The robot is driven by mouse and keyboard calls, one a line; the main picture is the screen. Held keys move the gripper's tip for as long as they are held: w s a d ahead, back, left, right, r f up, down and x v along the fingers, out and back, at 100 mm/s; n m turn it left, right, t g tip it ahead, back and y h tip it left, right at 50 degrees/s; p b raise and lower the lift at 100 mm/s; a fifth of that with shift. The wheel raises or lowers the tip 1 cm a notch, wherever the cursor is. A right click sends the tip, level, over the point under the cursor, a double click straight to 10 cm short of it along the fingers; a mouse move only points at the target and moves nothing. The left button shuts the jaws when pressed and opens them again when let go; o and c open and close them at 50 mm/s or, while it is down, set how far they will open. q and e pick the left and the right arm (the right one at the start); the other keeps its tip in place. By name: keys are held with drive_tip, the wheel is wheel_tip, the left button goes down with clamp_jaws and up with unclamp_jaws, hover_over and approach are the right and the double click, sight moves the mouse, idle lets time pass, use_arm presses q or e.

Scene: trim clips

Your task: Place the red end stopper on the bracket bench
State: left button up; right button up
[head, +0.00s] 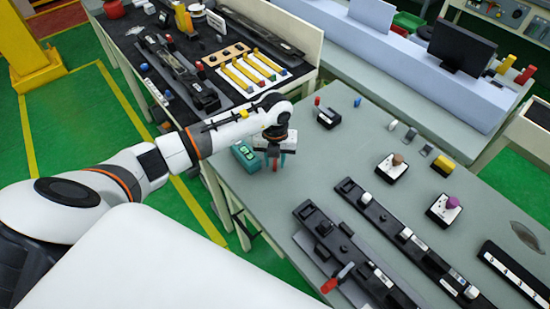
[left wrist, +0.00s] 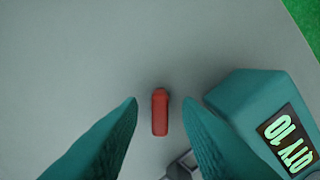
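The red end stopper (head: 275,165) shows between the teal fingers of my left gripper (head: 278,152), above the left part of the grey bench (head: 325,170). In the left wrist view the red stopper (left wrist: 160,112) lies between the fingertips (left wrist: 162,103), with a clear gap on each side. The left gripper is open and points down. I cannot tell the exact height of the fingers above the bench top. No label shows which bench is the bracket bench. My right gripper is not in view.
A teal box (head: 244,156) marked QTY 10 stands close beside the left gripper; it also shows in the left wrist view (left wrist: 262,125). Black rail fixtures (head: 400,235) and small blocks occupy the bench's right part. A dark bench (head: 150,45) with yellow bars stands behind.

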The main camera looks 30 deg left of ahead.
sight(275, 161)
use_arm(q)
drive_tip(key=shift+r, duration=0.55)
wheel_tip(275, 161, up, 11)
drive_tip(key=b, duration=0.3)
drive_tip(key=shift+w, duration=0.15)
